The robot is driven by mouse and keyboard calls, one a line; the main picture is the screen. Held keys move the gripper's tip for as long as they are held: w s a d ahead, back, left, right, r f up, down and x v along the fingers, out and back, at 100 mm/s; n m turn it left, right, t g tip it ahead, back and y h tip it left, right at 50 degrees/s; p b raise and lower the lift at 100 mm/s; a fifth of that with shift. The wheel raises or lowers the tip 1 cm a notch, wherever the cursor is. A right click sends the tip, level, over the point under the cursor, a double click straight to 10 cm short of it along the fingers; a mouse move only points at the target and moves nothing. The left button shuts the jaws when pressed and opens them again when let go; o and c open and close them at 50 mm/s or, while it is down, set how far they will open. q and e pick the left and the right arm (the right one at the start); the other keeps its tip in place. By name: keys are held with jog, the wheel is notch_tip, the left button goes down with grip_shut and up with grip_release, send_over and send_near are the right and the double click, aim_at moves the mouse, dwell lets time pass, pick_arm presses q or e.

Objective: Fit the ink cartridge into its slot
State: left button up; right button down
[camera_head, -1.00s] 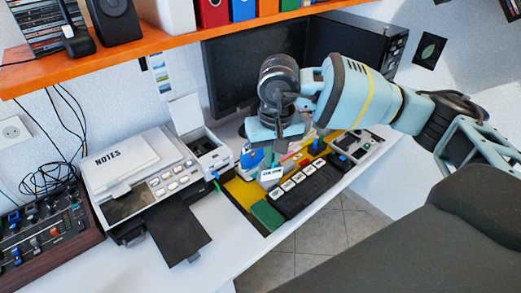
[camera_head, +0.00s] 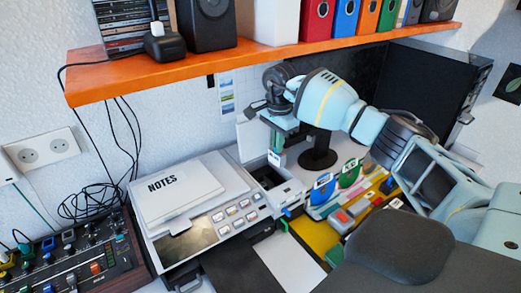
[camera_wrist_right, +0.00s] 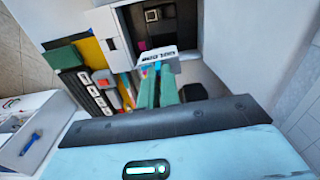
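My right gripper (camera_head: 276,133) hangs over the open bay of the printer (camera_head: 205,215), beside its raised lid (camera_head: 252,145). In the right wrist view its green fingers (camera_wrist_right: 158,90) are shut on a white ink cartridge (camera_wrist_right: 158,54) with dark lettering. The cartridge is held at the near edge of the dark open bay (camera_wrist_right: 137,28), apparently above it. The cartridge's lower end is hidden. My left gripper is not in view.
A notes pad (camera_head: 165,190) lies on the printer. An orange shelf (camera_head: 270,60) runs above my gripper. A monitor stand (camera_head: 318,155) and a yellow organiser tray (camera_head: 312,232) with blue and green items stand right of the bay. A mixer (camera_head: 85,250) is at left.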

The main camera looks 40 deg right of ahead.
aim_at(275, 158)
jog(key=shift+w+d+f+m, duration=0.15)
jog(key=shift+w+m, duration=0.15)
jog(key=shift+w, duration=0.3)
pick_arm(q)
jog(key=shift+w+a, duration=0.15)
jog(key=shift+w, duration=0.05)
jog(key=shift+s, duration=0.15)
pick_arm(e)
jog(key=shift+s, duration=0.15)
jog(key=shift+f, duration=0.5)
notch_tip(275, 158, down, 2)
jog(key=shift+b, duration=0.4)
jog(key=shift+f, duration=0.7)
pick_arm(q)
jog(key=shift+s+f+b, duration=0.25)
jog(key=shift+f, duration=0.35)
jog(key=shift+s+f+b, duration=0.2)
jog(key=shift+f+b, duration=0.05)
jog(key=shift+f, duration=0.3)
pick_arm(e)
jog(key=shift+f, duration=1)
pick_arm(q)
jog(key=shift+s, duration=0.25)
